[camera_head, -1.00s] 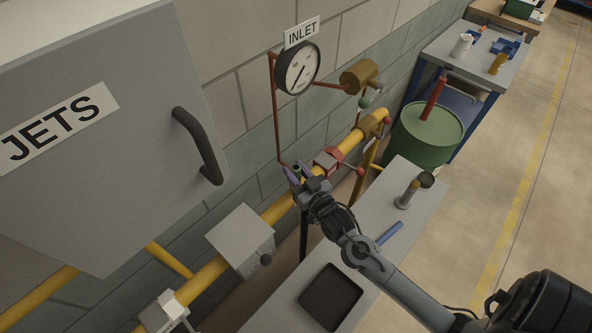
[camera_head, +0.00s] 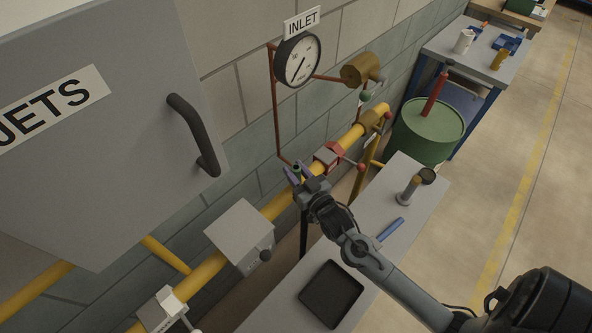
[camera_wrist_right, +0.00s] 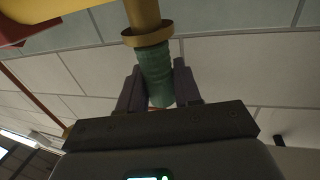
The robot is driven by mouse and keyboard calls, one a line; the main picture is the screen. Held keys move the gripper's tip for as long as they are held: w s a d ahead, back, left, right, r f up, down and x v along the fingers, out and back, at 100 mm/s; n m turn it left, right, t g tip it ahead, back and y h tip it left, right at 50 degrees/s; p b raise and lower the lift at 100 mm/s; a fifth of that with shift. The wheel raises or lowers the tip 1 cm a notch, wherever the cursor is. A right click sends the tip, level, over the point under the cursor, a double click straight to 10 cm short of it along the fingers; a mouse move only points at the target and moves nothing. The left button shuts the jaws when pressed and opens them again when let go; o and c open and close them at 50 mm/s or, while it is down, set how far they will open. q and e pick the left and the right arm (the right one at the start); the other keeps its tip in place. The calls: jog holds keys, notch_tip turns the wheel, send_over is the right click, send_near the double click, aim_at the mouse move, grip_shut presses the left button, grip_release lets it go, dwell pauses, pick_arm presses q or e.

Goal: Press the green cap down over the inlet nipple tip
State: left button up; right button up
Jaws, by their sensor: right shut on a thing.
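My right gripper (camera_head: 293,172) is beside the yellow pipe (camera_head: 280,208), below the INLET gauge in the head view. In the right wrist view, its two dark fingers (camera_wrist_right: 158,88) are shut on the green cap (camera_wrist_right: 155,75), one on each side. The cap's far end meets a brass collar (camera_wrist_right: 148,37) on a yellow nipple (camera_wrist_right: 142,12), with no clear gap. The nipple tip is hidden, so how far the cap covers it cannot be told. Only a speck of green shows at the fingers in the head view. My left gripper is not in view.
A red valve (camera_head: 328,156) sits on the pipe just beyond the gripper. A grey box (camera_head: 239,233) is on the pipe on the near side. The grey bench (camera_head: 350,262) below holds a black tray (camera_head: 331,294) and a blue stick (camera_head: 391,230). A grey cabinet (camera_head: 105,190) stands left.

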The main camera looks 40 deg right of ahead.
jog(key=shift+f, duration=0.15)
jog(key=o, duration=1.1)
jog(key=s+a+b, duration=0.1)
jog(key=s, duration=0.9)
jog(key=shift+s+a, duration=0.3)
jog(key=shift+s, duration=0.05)
jog(key=shift+a, duration=0.1)
